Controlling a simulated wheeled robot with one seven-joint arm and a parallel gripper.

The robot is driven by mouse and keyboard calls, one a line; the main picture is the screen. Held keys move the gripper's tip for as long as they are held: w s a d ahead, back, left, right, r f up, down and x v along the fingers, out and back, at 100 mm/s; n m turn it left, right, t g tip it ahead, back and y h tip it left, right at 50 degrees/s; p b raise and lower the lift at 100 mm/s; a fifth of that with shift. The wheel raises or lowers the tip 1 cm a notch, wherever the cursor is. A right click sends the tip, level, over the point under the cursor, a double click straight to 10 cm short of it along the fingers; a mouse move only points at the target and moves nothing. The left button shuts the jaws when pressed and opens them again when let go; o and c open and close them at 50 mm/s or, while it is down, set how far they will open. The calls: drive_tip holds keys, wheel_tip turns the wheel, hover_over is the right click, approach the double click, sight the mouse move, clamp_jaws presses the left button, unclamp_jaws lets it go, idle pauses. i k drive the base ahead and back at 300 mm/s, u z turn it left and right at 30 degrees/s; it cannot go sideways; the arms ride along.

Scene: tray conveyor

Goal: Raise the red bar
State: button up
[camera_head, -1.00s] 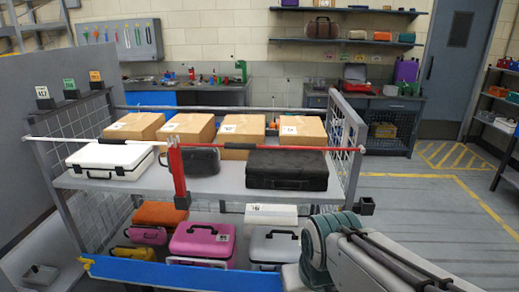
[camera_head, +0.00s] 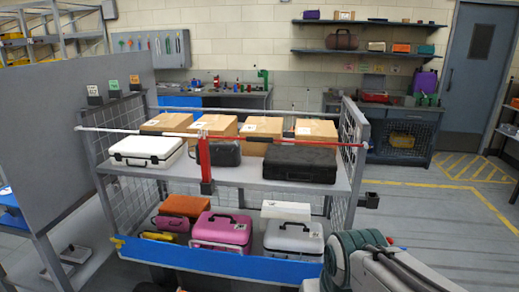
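A thin red bar (camera_head: 280,141) runs level across the front of the rack's upper shelf, right of a red upright post (camera_head: 205,165). Its right end lies near the rack's right mesh side. A thin white bar (camera_head: 110,130) runs from the post to the left side. The red bar passes in front of cardboard boxes and along the top of a black case (camera_head: 299,164). My gripper is not in view; only a part of my arm shows at the bottom right.
A white case (camera_head: 146,151) lies on the upper shelf (camera_head: 235,175). A pink case (camera_head: 221,231) and a silver case (camera_head: 294,239) lie below, behind a blue front strip (camera_head: 225,265). A grey panel (camera_head: 60,150) stands at left. Open floor (camera_head: 440,235) lies to the right.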

sight(248, 138)
drive_tip(key=u, duration=0.2)
drive_tip(key=i, duration=1.05)
drive_tip(key=z, duration=0.6)
